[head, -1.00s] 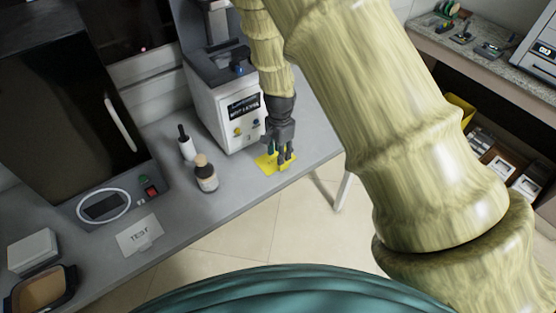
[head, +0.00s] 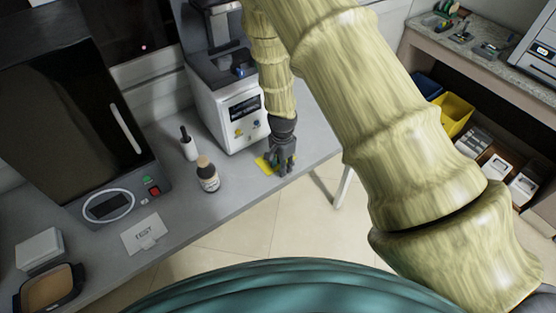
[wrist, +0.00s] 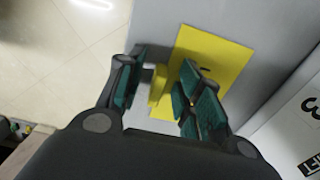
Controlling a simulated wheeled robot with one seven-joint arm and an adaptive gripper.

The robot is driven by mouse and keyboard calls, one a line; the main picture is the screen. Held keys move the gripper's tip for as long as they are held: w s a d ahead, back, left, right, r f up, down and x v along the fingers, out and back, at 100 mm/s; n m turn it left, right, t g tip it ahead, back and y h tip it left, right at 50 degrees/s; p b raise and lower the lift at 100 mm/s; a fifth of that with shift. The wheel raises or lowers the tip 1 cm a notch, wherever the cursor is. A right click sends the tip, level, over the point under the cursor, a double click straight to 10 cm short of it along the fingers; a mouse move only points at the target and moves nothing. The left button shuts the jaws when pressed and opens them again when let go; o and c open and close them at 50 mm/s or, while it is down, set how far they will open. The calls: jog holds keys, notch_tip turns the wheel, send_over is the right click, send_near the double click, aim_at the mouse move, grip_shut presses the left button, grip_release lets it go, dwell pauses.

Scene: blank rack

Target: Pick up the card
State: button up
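A flat yellow card (head: 264,163) lies on the grey counter near its front edge, partly hidden by my gripper (head: 281,168) in the head view. In the wrist view the yellow card (wrist: 222,59) has a dark mark and a small raised yellow tab (wrist: 158,86). My gripper (wrist: 160,80) is open, with its teal-padded fingers on either side of the tab. Gaps show between the tab and the pads. A white card marked TEST (head: 144,234), also with a small tab, lies farther left on the counter.
A white machine (head: 228,108) stands just behind the card. A brown bottle (head: 207,174) and a dark-capped white bottle (head: 188,145) stand to the left, beside a large dark machine (head: 75,125). The counter edge is close, with open floor beyond.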

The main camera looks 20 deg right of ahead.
grip_shut()
jog(key=shift+r, duration=0.15)
dwell(0.4)
